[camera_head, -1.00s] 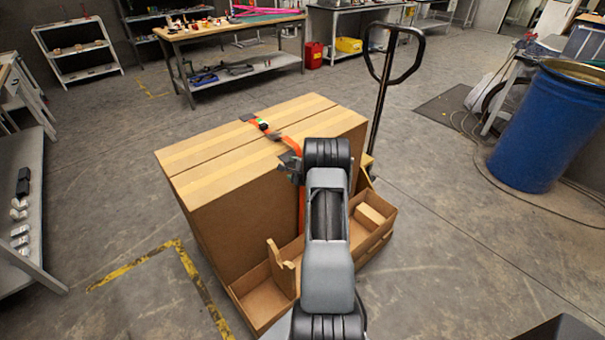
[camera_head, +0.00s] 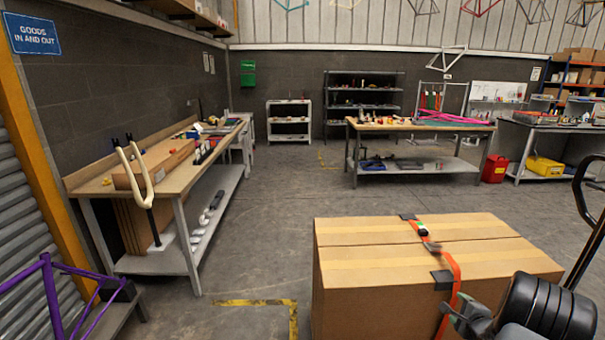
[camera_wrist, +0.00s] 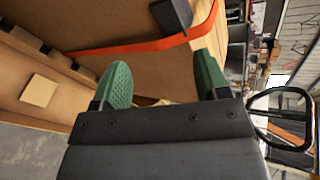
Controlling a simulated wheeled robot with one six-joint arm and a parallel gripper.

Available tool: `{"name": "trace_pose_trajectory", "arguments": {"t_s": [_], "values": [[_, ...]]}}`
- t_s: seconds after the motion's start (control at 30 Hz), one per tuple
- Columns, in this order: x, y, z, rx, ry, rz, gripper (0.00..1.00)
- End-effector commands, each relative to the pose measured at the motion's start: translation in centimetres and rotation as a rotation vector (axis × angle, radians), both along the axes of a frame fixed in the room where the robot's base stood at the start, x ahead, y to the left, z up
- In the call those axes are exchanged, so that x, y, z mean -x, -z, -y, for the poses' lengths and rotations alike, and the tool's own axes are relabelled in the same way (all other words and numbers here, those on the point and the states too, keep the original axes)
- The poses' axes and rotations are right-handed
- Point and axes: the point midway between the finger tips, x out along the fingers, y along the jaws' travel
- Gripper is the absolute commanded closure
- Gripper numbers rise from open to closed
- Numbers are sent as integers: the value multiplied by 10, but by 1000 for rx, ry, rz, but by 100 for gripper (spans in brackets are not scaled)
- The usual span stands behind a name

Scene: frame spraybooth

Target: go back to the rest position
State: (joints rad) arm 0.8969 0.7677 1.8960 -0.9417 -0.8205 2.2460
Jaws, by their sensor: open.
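My gripper (camera_wrist: 160,85) shows in the wrist view with its two green fingertips apart and nothing between them. It is close to the side of a large cardboard box (camera_head: 400,290). An orange strap (camera_head: 452,290) with a buckle runs over the box top and down its side; it also crosses the wrist view (camera_wrist: 130,46). In the head view, part of my arm is at the lower right beside the box, and the fingertips are not clearly visible there.
A wooden-topped workbench (camera_head: 180,172) stands at the left, with a purple frame (camera_head: 65,290) in front of it. Another bench (camera_head: 420,125) stands behind the box. A pallet-truck handle (camera_head: 588,215) rises at the right. Floor between left bench and box is clear.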

Motion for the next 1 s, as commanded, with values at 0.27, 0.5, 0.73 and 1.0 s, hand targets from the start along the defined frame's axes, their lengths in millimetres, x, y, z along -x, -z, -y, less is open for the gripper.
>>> {"name": "trace_pose_trajectory", "arguments": {"t_s": [0.27,0.5,0.73,1.0], "values": [[68,48,9,458,-137,-608,32],[109,-14,-77,714,-653,-1074,32],[147,-96,-218,846,-1263,-1105,32],[182,-158,-326,1013,-1524,-888,32]]}}
